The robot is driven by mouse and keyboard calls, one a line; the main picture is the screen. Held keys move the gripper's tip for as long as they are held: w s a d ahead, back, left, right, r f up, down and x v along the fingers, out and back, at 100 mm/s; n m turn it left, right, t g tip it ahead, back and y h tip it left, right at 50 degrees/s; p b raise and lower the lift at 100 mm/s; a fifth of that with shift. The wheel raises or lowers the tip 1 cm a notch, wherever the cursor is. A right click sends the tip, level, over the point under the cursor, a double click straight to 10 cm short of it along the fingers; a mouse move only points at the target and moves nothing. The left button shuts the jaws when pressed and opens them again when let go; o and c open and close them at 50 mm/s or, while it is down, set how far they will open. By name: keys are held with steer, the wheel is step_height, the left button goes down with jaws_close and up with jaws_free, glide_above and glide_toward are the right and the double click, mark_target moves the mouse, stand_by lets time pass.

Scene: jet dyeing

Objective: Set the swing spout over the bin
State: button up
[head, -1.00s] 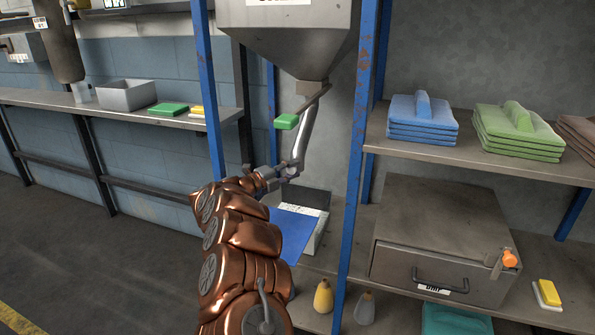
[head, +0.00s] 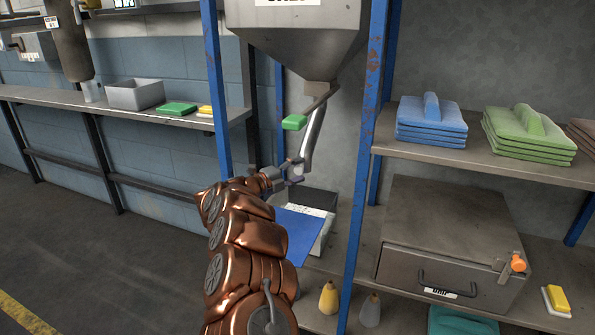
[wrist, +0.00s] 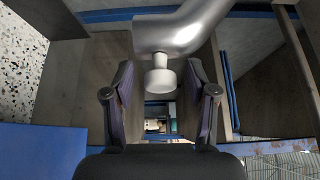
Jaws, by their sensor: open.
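The swing spout (head: 315,140) is a grey metal pipe slanting down from under the hopper. In the wrist view the spout (wrist: 185,27) crosses the top, and its pale round knob (wrist: 163,78) sits between my finger pads with gaps on both sides. My gripper (head: 296,172) is open around the knob, not clamped. The grey bin (head: 326,200) stands below on the lower shelf, partly hidden by a blue panel. The spout's end shows above the bin's back part in the head view; I cannot tell whether it is directly over it.
The grey hopper (head: 302,45) hangs between blue posts (head: 363,140). A green handle (head: 294,122) sticks out below it. A blue panel (head: 297,238) leans in front of the bin. A drawer box (head: 445,240) is farther right.

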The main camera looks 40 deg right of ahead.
steer(key=w+a, duration=0.1)
steer(key=a, duration=1)
steer(key=shift+a, duration=0.4)
